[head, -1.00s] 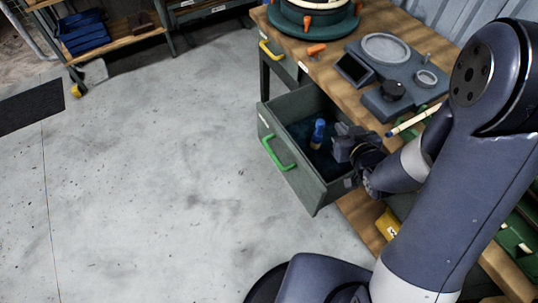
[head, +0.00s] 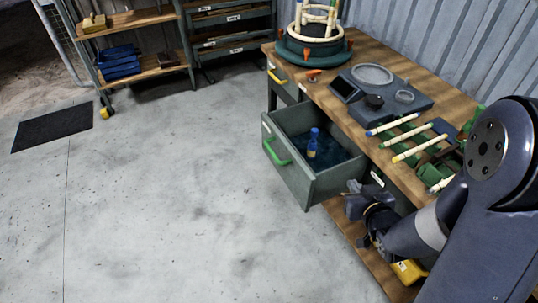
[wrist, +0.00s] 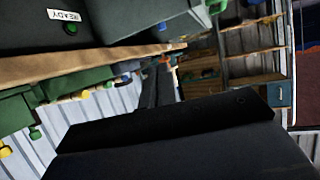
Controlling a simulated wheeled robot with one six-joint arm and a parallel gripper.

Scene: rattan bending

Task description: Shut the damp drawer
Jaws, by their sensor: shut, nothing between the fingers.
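The damp drawer (head: 310,181), grey-green with a green handle (head: 276,153), stands pulled out from the wooden workbench (head: 408,181) in the head view. A blue-capped bottle (head: 313,143) stands inside it on a dark blue lining. My gripper (head: 353,200) is just right of the drawer's near side, low beside the bench. It is shut and empty; whether it touches the drawer I cannot tell.
The bench carries a round rattan jig (head: 315,45), a grey device (head: 378,90) and several rattan sticks (head: 419,149) in green holders. A yellow item (head: 409,271) lies on the lower shelf (head: 365,250). Shelving (head: 140,20) stands at the back left. The floor left of the drawer is clear.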

